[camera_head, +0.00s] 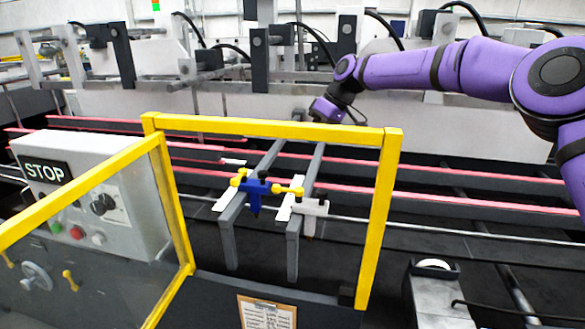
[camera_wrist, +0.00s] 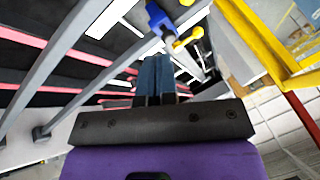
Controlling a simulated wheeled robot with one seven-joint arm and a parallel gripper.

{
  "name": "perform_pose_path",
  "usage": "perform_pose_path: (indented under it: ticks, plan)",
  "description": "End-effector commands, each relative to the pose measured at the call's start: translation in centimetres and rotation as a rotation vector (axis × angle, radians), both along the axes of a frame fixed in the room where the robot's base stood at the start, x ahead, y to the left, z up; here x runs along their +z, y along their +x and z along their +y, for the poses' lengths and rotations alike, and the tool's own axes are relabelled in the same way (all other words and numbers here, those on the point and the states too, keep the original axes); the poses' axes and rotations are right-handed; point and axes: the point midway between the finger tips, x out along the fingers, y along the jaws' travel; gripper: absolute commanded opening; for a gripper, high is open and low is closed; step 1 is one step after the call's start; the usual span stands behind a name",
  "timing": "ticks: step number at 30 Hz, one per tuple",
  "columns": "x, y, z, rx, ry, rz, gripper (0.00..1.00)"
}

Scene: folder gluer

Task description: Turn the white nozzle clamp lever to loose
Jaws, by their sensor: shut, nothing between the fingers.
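The white nozzle clamp (camera_head: 311,207) sits on the right one of two grey bars in the head view. A yellow lever (camera_head: 288,190) with knobbed ends lies sideways at its top, reaching left toward the blue nozzle clamp (camera_head: 256,187). The yellow lever (camera_wrist: 188,39) also shows in the wrist view, beyond my fingertips, beside the blue clamp (camera_wrist: 160,20). My gripper (camera_wrist: 155,62) is shut and empty, apart from the lever. In the head view my gripper end (camera_head: 318,112) is behind the frame's top bar, above and beyond the clamps; its fingers are hard to make out.
A yellow guard frame (camera_head: 270,125) stands in front of the clamps. Another yellow-framed clear panel (camera_head: 90,195) is at the left, by a grey control box (camera_head: 140,165) with a STOP sign. Red-edged rails (camera_head: 440,195) run across behind the frame.

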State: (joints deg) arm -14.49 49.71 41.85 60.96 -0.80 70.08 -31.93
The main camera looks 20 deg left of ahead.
Motion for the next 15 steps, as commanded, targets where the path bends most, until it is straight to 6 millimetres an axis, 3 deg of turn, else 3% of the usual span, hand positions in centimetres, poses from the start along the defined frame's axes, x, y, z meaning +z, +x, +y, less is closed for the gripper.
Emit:
perform_pose_path:
  ticks: [5, 15]
  plan:
    - [-1.6, -0.5, 0.8, 0.0, -0.004, 0.005, 0.0]
    - [-6.9, -2.1, 3.6, 0.001, -0.002, 0.004, 0.0]
